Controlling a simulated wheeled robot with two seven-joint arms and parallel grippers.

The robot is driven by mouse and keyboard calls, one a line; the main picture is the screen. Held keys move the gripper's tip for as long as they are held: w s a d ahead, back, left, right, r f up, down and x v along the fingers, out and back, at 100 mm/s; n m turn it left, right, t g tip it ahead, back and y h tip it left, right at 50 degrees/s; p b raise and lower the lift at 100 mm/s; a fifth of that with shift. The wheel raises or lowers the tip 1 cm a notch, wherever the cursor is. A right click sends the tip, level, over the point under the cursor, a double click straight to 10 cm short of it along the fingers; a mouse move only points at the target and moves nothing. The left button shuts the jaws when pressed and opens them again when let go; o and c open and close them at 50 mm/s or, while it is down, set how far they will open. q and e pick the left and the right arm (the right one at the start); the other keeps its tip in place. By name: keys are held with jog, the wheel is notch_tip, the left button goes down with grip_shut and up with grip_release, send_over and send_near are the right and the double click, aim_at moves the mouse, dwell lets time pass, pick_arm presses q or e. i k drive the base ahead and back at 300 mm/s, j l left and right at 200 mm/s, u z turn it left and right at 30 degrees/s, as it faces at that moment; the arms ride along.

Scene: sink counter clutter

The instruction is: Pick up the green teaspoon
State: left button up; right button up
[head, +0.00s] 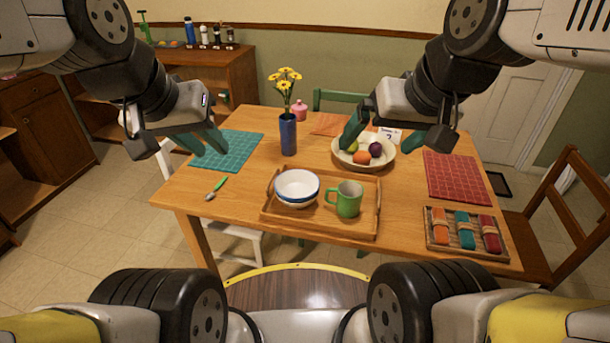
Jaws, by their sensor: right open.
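The green teaspoon (216,188) lies flat on the wooden table near its front left edge, with its green handle pointing away and its metal bowl toward me. My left gripper (212,151) hangs beyond the spoon, above the teal placemat. Its two teal fingers show a gap with nothing between them. My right gripper (392,142) is open and empty, above the fruit bowl, well to the right of the spoon. Nothing covers the spoon.
A wooden tray (318,228) with a white bowl (297,187) and green mug (345,199) stands right of the spoon. A blue vase (288,135) of yellow flowers stands behind. Table (195,200) around the spoon is clear.

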aim_at(210, 196)
jog(key=i+j+z, duration=0.1)
jog(key=j+z, duration=0.15)
jog(key=j, duration=0.45)
jog(key=j+z, duration=0.2)
jog(key=j, duration=0.5)
